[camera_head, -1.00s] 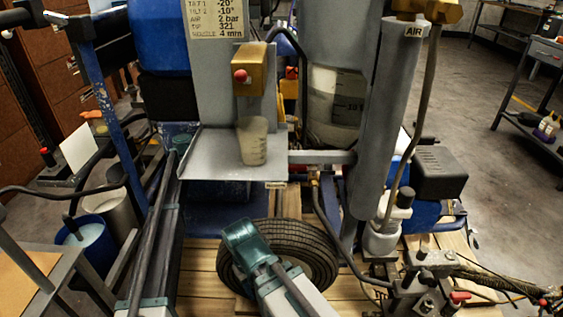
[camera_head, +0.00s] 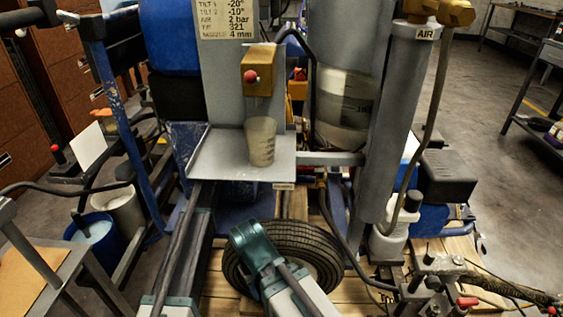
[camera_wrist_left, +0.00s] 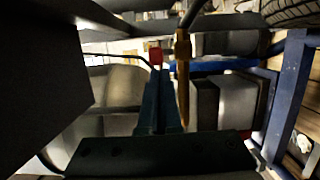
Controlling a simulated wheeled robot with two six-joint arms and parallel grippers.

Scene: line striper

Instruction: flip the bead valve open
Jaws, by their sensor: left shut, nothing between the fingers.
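In the head view a brass-coloured block with a red knob (camera_head: 251,76) hangs above a clear cup (camera_head: 262,141) on a grey tray (camera_head: 215,167). I cannot tell for sure which part is the bead valve. In the left wrist view a small red piece (camera_wrist_left: 155,57) stands at the tips of my left gripper (camera_wrist_left: 158,78), beside a brass fitting (camera_wrist_left: 183,48). The teal fingers are together and empty; whether they touch the red piece is unclear. My left gripper is hidden in the head view.
A grey cylinder marked AIR (camera_head: 399,130) and a clear vessel (camera_head: 343,110) stand right of the tray. A tyre (camera_head: 315,250) lies below on wooden slats. A blue upright post (camera_head: 120,120) and a bucket (camera_head: 95,240) are at left. Open floor lies at far right.

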